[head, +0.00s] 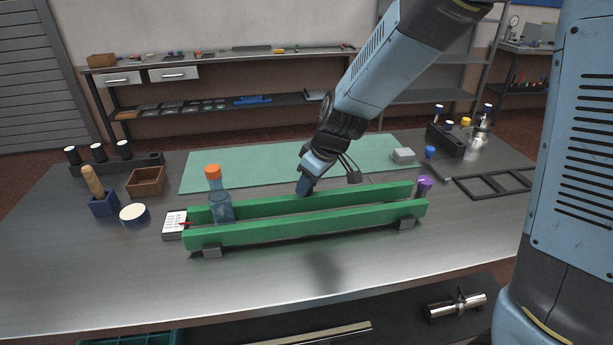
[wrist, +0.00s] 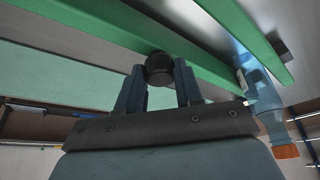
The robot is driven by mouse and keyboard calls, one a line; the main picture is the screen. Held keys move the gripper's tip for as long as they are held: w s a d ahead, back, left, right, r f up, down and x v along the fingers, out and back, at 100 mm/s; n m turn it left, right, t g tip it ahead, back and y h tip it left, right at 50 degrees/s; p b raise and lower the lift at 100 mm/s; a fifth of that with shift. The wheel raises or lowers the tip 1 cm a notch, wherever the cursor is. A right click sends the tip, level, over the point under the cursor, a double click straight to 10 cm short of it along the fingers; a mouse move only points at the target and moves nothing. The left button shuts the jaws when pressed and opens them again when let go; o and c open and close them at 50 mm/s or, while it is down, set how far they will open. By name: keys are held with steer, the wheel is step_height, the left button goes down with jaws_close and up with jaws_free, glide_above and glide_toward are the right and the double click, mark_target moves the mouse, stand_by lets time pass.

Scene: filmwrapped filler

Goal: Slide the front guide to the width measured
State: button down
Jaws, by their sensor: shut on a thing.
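Two parallel green guide rails stand on the metal bench, a near rail (head: 310,231) and a far rail (head: 265,206). A clear blue bottle (head: 221,208) with an orange cap stands between them at the left end; it also shows in the wrist view (wrist: 262,92). My gripper (head: 304,188) is at the far rail, on the side away from the head camera. In the wrist view my gripper (wrist: 159,88) has its fingers on either side of a black round knob (wrist: 159,66) beside a green rail (wrist: 120,28). The fingertip contact is partly hidden in the head view.
A white card (head: 174,220) with a red pointer lies at the rails' left end. A purple-capped item (head: 424,186) stands at the right end. A green mat (head: 230,172) lies behind. A black frame (head: 495,184) is at right. The bench front is clear.

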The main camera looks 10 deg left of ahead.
steer(key=shift+s+d, duration=0.1)
steer(key=shift+s, duration=0.15)
steer(key=c, duration=0.8)
jaws_free()
steer(key=shift+o, duration=0.2)
steer(key=v, duration=1.3)
steer(key=shift+r, duration=0.35)
steer(key=shift+s+d, duration=0.1)
steer(key=shift+d, duration=0.1)
steer(key=s+d+r+m+t+h, duration=0.1)
steer(key=s+d+m, duration=0.5)
steer(key=d, duration=0.7)
steer(key=s+d+r+m+t+h, duration=0.2)
steer(key=s+d+r+m, duration=0.3)
steer(key=s+d, duration=0.3)
steer(key=d+m+h, duration=0.1)
steer(key=d, duration=0.3)
steer(key=shift+d+r+m+t, duration=0.2)
steer(key=shift+d+m+t, duration=0.1)
steer(key=shift+d, duration=0.1)
